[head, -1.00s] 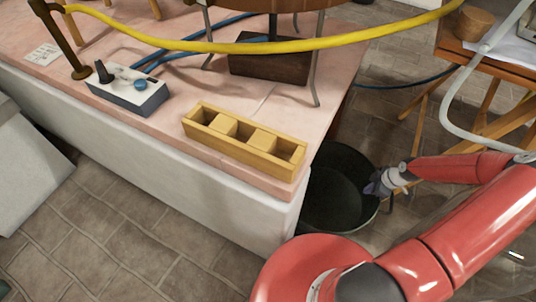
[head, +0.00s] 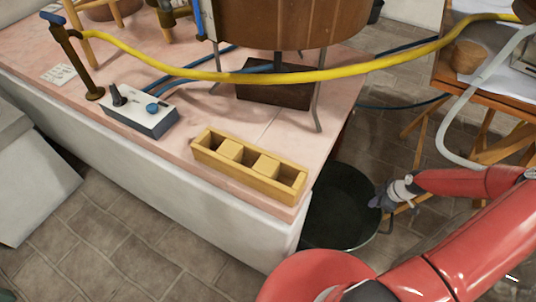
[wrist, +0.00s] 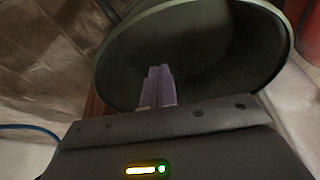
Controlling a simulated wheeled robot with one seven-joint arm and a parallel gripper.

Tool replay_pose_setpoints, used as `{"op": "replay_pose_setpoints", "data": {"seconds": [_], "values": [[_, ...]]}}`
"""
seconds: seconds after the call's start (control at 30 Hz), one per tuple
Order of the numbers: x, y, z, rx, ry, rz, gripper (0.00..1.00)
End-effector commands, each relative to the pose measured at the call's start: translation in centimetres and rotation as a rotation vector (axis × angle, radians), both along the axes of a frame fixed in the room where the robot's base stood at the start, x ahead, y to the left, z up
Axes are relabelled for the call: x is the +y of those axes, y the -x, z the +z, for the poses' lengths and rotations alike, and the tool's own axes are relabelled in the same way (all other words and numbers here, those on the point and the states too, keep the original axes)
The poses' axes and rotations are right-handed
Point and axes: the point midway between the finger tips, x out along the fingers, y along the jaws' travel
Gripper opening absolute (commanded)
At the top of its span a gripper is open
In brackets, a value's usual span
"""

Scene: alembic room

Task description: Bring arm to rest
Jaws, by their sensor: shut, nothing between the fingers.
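My gripper (head: 377,201) is at the right of the head view, at the end of my red arm. It is over the right rim of a dark round bin (head: 338,215) that stands on the floor beside the pink-topped bench. In the wrist view my gripper's fingers (wrist: 157,85) are together and empty, pointing towards the inside of the bin (wrist: 215,50). I cannot tell whether the fingers touch the bin.
The bench (head: 150,150) holds a wooden compartment box (head: 250,168), a control box (head: 140,112) and a wooden vessel on legs (head: 275,25). A yellow hose (head: 250,77) crosses above. A wooden side table (head: 450,75) stands at the right. Tiled floor is clear at the front left.

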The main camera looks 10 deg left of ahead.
Motion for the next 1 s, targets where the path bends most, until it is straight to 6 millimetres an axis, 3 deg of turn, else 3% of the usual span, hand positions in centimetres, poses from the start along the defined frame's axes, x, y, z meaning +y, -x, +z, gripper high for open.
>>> {"op": "replay_pose_setpoints", "data": {"seconds": [0.23, 0.37, 0.47, 0.67, 1.0], "values": [[0.0, 0.0, 0.2, 0.002, 0.004, 0.000, 0.00], [-0.3, -0.1, 1.8, 0.025, 0.040, -0.008, 0.00], [-0.6, -0.2, 4.4, 0.061, 0.096, -0.031, 0.00], [-0.7, -0.1, 11.4, 0.124, 0.233, -0.128, 0.00], [1.7, 1.1, 24.0, 0.120, 0.409, -0.378, 0.00]]}}
